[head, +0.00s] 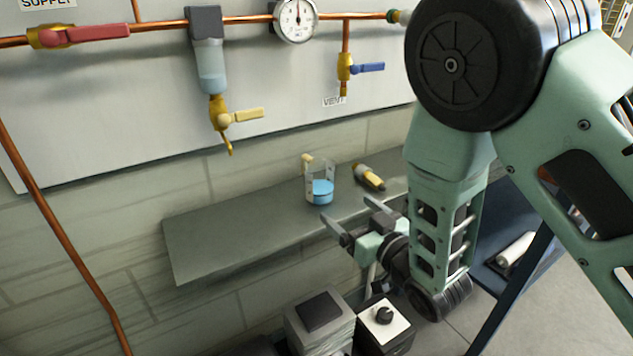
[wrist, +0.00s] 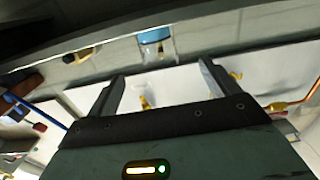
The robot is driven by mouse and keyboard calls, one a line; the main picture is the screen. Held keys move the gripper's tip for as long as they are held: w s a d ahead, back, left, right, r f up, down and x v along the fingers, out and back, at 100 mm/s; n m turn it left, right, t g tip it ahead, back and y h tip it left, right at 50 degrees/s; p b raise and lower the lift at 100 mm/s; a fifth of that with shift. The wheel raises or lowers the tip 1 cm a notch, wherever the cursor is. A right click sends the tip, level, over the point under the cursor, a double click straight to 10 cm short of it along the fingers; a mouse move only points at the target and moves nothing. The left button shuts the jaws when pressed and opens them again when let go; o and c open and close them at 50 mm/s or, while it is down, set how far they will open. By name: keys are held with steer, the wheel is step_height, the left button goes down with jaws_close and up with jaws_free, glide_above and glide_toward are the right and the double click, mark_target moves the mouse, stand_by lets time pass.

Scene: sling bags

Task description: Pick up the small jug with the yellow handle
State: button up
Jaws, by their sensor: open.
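The small jug (head: 320,190) is clear, holds blue liquid and stands upright on the grey shelf (head: 230,235). Its pale yellow handle (head: 306,163) is at its back left in the head view. The jug also shows upside down near the top of the wrist view (wrist: 155,36), beyond the fingertips. My gripper (head: 347,212) is open and empty, in front of the shelf and below right of the jug, apart from it. In the wrist view its two fingers (wrist: 161,72) are spread wide, with the jug roughly in line with the gap.
A brass-coloured fitting (head: 369,177) lies on the shelf right of the jug. A wall panel above carries copper pipes, a gauge (head: 296,18) and a yellow-handled valve (head: 222,118). Boxes (head: 320,318) stand below the shelf. The shelf's left part is clear.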

mark_target(326, 189)
steer(key=x, duration=0.9)
steer(key=shift+p+x, duration=0.35)
steer(key=shift+x, duration=2.45)
steer(key=shift+w+d+f, duration=0.15)
steer(key=shift+d, duration=0.05)
steer(key=c, duration=1.1)
